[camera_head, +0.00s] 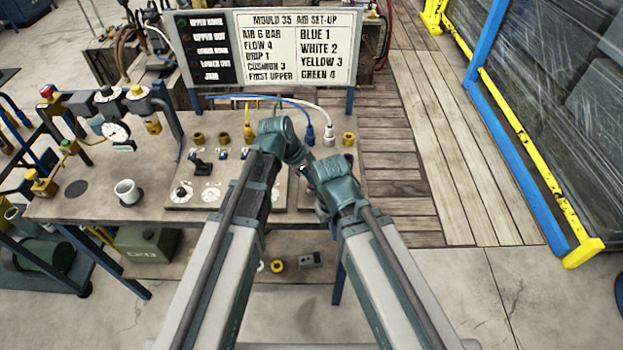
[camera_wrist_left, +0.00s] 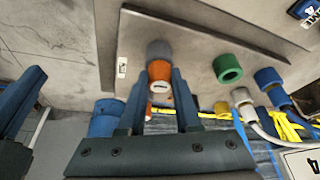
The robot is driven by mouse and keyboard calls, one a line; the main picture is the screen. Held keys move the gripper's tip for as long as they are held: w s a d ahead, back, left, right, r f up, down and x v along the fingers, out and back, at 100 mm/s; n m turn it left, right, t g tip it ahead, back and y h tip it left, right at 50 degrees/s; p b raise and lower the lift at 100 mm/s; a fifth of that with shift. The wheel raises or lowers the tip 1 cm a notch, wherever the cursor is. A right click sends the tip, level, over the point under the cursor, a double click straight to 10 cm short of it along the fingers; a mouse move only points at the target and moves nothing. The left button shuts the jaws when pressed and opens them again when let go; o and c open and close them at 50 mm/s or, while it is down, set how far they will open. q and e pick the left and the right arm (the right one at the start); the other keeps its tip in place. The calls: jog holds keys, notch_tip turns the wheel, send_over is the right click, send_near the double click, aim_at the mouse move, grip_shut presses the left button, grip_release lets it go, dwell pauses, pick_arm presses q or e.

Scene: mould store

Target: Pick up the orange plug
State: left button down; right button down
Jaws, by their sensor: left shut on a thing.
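The orange plug (camera_wrist_left: 159,72) shows in the left wrist view, with a grey collar (camera_wrist_left: 160,49) at its far end and a pale face toward the camera. My left gripper (camera_wrist_left: 163,88) is shut on it, one finger on each side. I cannot tell whether the plug touches the panel behind it. In the head view the plug is hidden by my arms, which meet over the bench's front. My right gripper (camera_head: 326,172) is beside and below the left one in the head view; its fingers cannot be made out.
A white mug (camera_head: 127,192) stands left on the bench (camera_head: 85,208). A sign board (camera_head: 297,47) rises behind.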

notch_tip(320, 180, up, 10)
jog(key=p, duration=0.9)
jog(key=shift+p, duration=0.35)
